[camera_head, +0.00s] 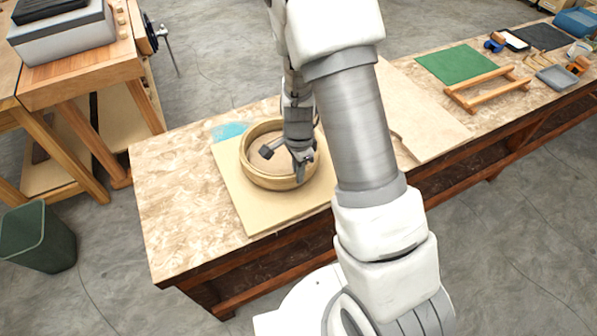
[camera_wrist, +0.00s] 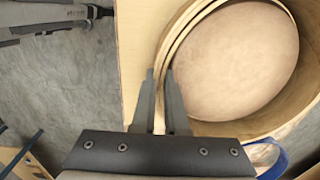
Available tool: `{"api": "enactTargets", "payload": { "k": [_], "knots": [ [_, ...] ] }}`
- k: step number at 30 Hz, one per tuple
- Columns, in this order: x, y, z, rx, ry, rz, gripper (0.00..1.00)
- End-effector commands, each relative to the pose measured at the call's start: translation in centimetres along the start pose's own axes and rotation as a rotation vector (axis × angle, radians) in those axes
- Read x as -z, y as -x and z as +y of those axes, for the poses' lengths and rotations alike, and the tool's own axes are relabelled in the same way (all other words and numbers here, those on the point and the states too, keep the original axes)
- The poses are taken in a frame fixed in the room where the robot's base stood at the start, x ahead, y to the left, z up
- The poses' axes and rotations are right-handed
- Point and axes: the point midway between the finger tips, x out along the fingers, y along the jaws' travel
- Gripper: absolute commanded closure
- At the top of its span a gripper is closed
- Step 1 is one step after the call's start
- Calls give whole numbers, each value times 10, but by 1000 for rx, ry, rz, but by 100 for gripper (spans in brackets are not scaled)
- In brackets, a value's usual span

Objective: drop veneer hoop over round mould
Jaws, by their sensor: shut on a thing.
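The veneer hoop (camera_head: 250,172) is a pale wooden ring at the middle of the near workbench. My gripper (camera_head: 301,170) points down at the right part of its rim. In the wrist view my gripper (camera_wrist: 160,74) is shut on the wall of the hoop (camera_wrist: 196,14), with its two fingers close together. The round mould (camera_wrist: 238,52) shows as a smooth tan disc inside the ring, below its rim. From above, the hoop surrounds the disc. I cannot tell how far down the hoop sits or whether it touches the board. My arm hides part of the right side.
A pale square board (camera_head: 236,190) lies under the ring, with a light blue piece (camera_head: 229,131) behind it. A larger board (camera_head: 432,122), green mat (camera_head: 457,64), wooden frame (camera_head: 488,90) and small tools lie to the right. The bench's left end (camera_head: 165,200) is clear.

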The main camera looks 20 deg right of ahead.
Motion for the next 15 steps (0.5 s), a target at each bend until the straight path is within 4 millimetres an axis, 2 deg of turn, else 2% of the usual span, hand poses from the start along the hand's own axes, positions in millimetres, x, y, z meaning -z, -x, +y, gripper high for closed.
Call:
{"api": "enactTargets", "payload": {
  "k": [1,10,11,15],
  "knots": [
    [0,-6,3,-8,0,0,100],
    [-1,-8,4,-11,0,0,100],
    [-1,-8,4,-12,0,0,86],
    [-1,-8,4,-12,1,0,60]
  ]
}}
